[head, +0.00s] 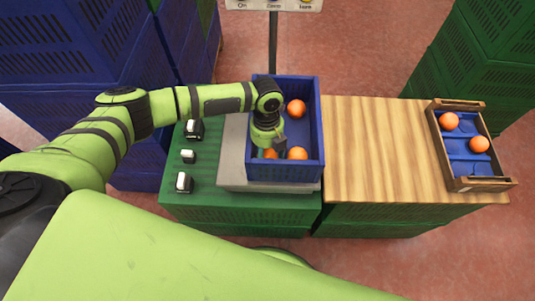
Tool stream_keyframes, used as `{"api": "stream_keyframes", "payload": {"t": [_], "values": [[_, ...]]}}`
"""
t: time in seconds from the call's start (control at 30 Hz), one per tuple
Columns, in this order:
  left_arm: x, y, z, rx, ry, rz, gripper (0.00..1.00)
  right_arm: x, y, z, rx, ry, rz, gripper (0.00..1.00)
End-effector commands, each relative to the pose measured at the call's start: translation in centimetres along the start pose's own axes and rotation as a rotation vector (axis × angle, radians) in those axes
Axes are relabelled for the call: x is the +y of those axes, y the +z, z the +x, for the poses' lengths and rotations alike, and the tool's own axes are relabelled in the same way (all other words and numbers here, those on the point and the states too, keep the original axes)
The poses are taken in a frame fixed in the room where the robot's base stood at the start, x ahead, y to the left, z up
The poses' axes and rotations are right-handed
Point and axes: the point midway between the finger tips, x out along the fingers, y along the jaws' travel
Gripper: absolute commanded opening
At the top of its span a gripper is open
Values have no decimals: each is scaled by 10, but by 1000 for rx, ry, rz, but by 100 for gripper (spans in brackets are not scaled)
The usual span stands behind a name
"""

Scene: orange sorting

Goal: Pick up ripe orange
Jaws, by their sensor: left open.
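Several oranges lie in a blue crate (318,125) in the middle of the head view. One orange (296,108) is near the crate's back, one orange (297,154) is near its front, and another orange (271,154) is partly hidden under my gripper. My left gripper (276,150) is open and points down inside the crate, over the partly hidden orange. Its fingers are mostly hidden by the wrist, and I cannot tell if they touch an orange. My right gripper is out of view.
The crate sits on a grey scale (233,165) on green crates (240,212). A wooden board (375,150) to the right is clear. A wooden tray (437,135) with two oranges in blue cups stands at its right end. Small black-and-white boxes (184,182) stand at left.

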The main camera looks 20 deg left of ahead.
Motion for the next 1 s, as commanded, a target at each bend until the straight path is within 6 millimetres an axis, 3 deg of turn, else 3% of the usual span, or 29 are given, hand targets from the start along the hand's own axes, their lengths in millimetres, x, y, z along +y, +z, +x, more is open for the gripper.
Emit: {"api": "stream_keyframes", "payload": {"t": [0.1, 0.13, 0.2, 0.23, 0.67, 1.0], "values": [[0, 0, 0, 0, 0, 0, 64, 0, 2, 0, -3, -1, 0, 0], [0, 0, 0, 0, 1, 0, 56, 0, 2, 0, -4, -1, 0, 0], [0, 0, 0, 0, 1, 0, 28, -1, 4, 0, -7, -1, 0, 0], [0, 0, 0, 0, 1, 0, 22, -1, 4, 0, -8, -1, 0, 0], [0, 0, -5, 0, 1, 0, 21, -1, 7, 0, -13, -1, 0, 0], [0, -7, -53, -3, -2, 1, 21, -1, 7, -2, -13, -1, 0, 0]]}}
